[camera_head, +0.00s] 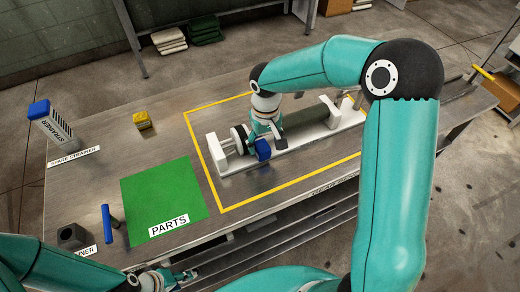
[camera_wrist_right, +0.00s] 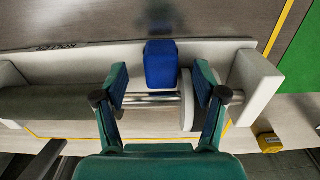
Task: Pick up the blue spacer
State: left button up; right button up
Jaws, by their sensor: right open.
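The blue spacer (camera_head: 263,149) sits at the roller's metal shaft (camera_wrist_right: 150,99), beside the white end disc (camera_wrist_right: 188,100). In the right wrist view the spacer (camera_wrist_right: 160,65) shows as a blue block between the two fingertips. My right gripper (camera_head: 262,133) is over the shaft with its fingers spread on either side of the spacer; gaps show between them. The right gripper (camera_wrist_right: 161,75) is open and empty. My left gripper (camera_head: 165,278) is at the bottom edge, partly cut off, and its opening is unclear.
The roller (camera_head: 305,118) lies in a white cradle (camera_head: 295,145) inside a yellow outline.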

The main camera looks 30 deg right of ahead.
aim_at(265, 151)
jog(key=f, duration=0.2)
jog(key=f+p, duration=0.1)
jog(key=f, duration=0.2)
jog(key=shift+s, duration=0.2)
jog(key=shift+r, duration=0.1)
jog(key=c, duration=1.2)
jog(key=shift+c, duration=0.2)
